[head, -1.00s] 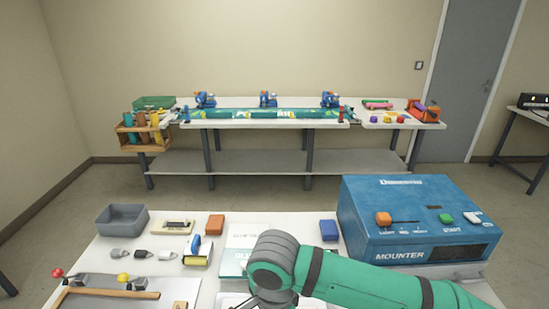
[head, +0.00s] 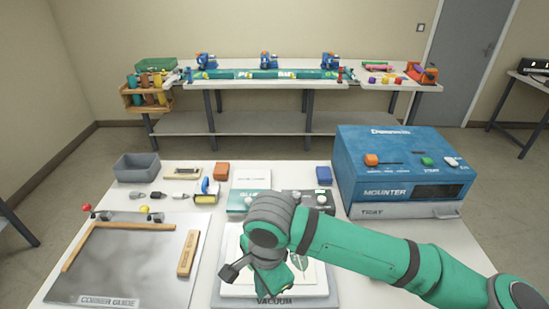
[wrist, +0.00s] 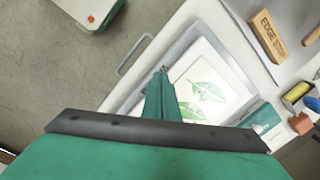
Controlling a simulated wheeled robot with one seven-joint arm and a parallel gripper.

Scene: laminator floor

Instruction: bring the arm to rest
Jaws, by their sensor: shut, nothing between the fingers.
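My green arm (head: 360,252) reaches in from the right over the near table. My gripper (head: 268,288) points down above the vacuum plate (head: 318,300) and partly hides it. In the wrist view my gripper (wrist: 163,71) shows its fingers together, with nothing between them. A white sheet with a green leaf print (wrist: 208,88) lies on the plate there. I cannot tell the exact height of the fingertips over it.
A blue mounter (head: 400,165) stands at the right of the table. A metal corner guide board (head: 125,265) with a wooden edge stop (head: 188,253) lies at the left. A grey bin (head: 137,167), rollers and small blocks line the back.

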